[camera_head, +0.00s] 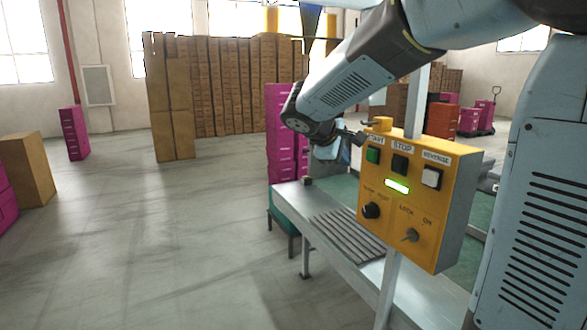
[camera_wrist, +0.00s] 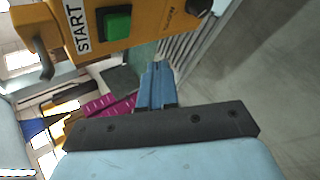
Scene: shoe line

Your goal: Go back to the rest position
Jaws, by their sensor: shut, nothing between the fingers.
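My arm reaches from the upper right of the head view. My gripper (camera_head: 345,152) is beside the left edge of a yellow control box (camera_head: 432,225), partly hidden behind it. In the wrist view my gripper (camera_wrist: 156,68) shows its blue fingers shut together with nothing between them. The box has a green START button (camera_head: 373,155), a black STOP button (camera_head: 399,164) and a white REVERSE button (camera_head: 431,177). A green light is lit below them. In the wrist view the START button (camera_wrist: 117,22) is up and left of the fingertips, apart from them.
A conveyor with metal rollers (camera_head: 345,234) runs behind and below the box. A grey post (camera_head: 389,290) carries the box. Magenta boxes (camera_head: 279,140) stack behind the conveyor. Brown cartons (camera_head: 225,85) stand at the back. The floor (camera_head: 170,240) at left is largely clear.

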